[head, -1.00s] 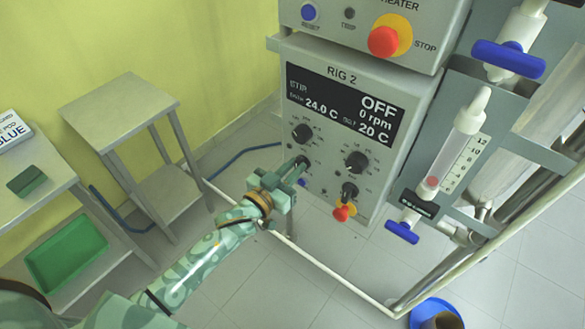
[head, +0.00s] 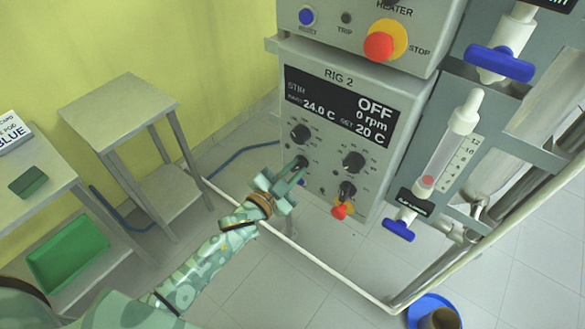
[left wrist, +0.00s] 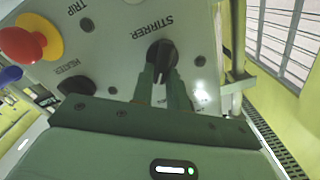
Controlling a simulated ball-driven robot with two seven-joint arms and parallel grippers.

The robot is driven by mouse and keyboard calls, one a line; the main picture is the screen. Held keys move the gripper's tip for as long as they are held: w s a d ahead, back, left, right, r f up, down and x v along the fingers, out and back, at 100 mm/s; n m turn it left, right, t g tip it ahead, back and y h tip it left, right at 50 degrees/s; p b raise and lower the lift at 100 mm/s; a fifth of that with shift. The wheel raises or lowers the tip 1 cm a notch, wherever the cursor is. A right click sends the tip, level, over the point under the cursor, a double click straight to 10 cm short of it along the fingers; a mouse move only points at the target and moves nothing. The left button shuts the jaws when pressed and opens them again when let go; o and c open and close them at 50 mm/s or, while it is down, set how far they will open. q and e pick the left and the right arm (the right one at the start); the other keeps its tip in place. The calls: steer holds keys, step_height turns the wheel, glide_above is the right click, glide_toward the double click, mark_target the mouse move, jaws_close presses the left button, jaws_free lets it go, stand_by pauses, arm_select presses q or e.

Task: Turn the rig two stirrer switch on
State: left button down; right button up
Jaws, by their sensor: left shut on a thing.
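The rig two panel (head: 325,180) is a grey box marked RIG 2. Its display (head: 342,107) reads STIR, OFF, 0 rpm, 24.0 C and set 20 C. The black stirrer knob (left wrist: 161,55) shows under the upside-down word STIRRER in the left wrist view. My left gripper (head: 299,168) is at this lower left knob in the head view, and its fingers (left wrist: 161,75) are shut on it, one on each side. The fingers hide part of the knob in the head view. My right gripper is not in view.
Other black knobs (head: 354,161) and a red emergency knob on yellow (head: 341,210) are close by on the panel. A flow tube (head: 453,142) with blue valve handles stands to the right. A pale rail (head: 300,252) crosses below. A small table (head: 120,108) stands left.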

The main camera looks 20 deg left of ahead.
arm_select(q)
steer(key=m, duration=0.5)
steer(key=shift+s+d+f, duration=0.1)
steer(key=shift+d+f, duration=0.1)
stand_by(0.6)
steer(key=c, duration=1.4)
jaws_free()
steer(key=shift+s, duration=0.1)
steer(key=v, duration=1.6)
steer(key=shift+s+p, duration=0.1)
steer(key=shift+p, duration=0.3)
